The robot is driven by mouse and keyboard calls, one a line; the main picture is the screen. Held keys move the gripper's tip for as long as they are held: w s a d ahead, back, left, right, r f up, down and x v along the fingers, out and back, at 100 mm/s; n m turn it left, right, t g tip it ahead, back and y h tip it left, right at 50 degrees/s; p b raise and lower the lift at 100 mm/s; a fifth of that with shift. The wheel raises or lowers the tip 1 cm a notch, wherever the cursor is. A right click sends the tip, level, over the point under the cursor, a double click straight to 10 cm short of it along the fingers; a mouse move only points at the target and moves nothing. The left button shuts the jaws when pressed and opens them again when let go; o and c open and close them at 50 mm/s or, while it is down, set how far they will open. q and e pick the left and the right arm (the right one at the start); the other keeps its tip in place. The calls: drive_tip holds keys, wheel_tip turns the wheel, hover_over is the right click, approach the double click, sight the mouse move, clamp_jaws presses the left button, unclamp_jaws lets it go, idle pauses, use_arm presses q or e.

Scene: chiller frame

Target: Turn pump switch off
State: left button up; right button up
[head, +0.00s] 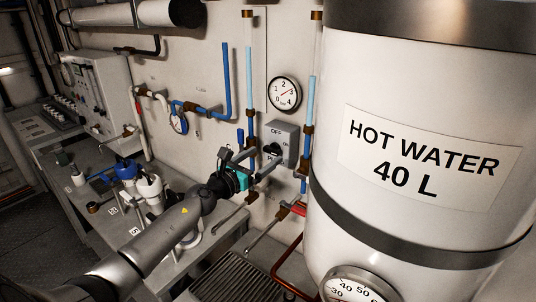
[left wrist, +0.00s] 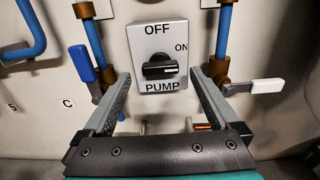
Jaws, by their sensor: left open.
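The pump switch is a black rotary knob (left wrist: 160,70) on a grey box (left wrist: 151,42) marked OFF at the top, ON at the right and PUMP below. The knob's bar lies nearly level, along the ON direction, not up toward OFF. In the head view the box (head: 287,140) is on the wall, left of the hot water tank. My left gripper (head: 258,164) is in front of it, its open fingers pointing at the box. In the left wrist view the open fingers (left wrist: 160,82) stand either side of the knob, apart from it. My right gripper is not in view.
Vertical blue pipes flank the box, with a blue-handled valve (left wrist: 82,64) at left and a white-handled valve (left wrist: 254,87) at right. The large hot water tank (head: 420,100) stands close at right. A pressure gauge (head: 285,94) is above the box. A bench with bottles runs along the left.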

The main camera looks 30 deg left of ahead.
sight(270, 152)
use_arm(q)
drive_tip(key=shift+w+d, duration=0.15)
drive_tip(key=shift+w, duration=1.35)
drive_tip(key=c, duration=1.4)
